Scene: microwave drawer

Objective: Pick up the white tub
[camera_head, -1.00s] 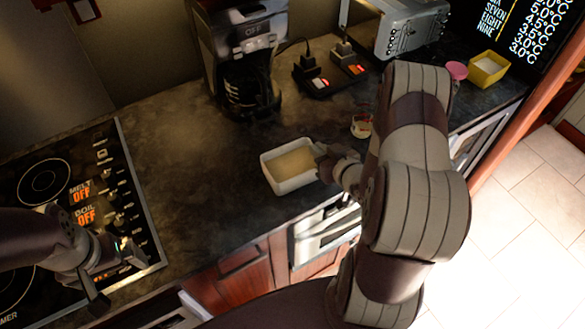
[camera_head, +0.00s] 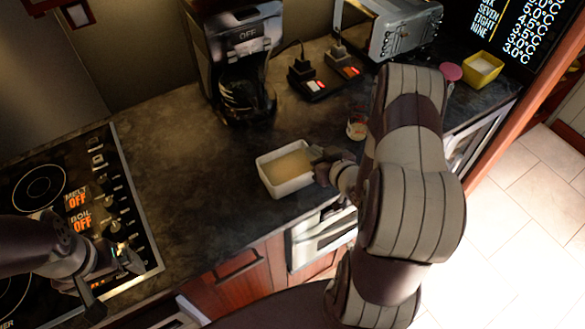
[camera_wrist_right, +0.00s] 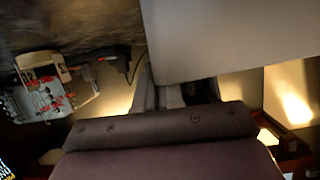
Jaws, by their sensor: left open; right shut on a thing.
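The white tub (camera_head: 270,181) is an open rectangular container with pale yellowish contents. It is at the front part of the dark counter in the head view. My right gripper (camera_head: 319,163) is shut on the tub's right side wall. In the right wrist view a large plain pale surface (camera_wrist_right: 225,38), probably the tub, lies against the dark fingers (camera_wrist_right: 178,96). I cannot tell whether the tub's base touches the counter. My left gripper (camera_head: 112,284) is open and empty over the stovetop at the left.
A coffee maker (camera_head: 235,45) stands behind the tub, with a power strip (camera_head: 325,84) and a toaster (camera_head: 403,30) to the right. A small jar (camera_head: 356,129) stands close to my right arm. The stovetop (camera_head: 115,160) is left. Counter between stove and tub is clear.

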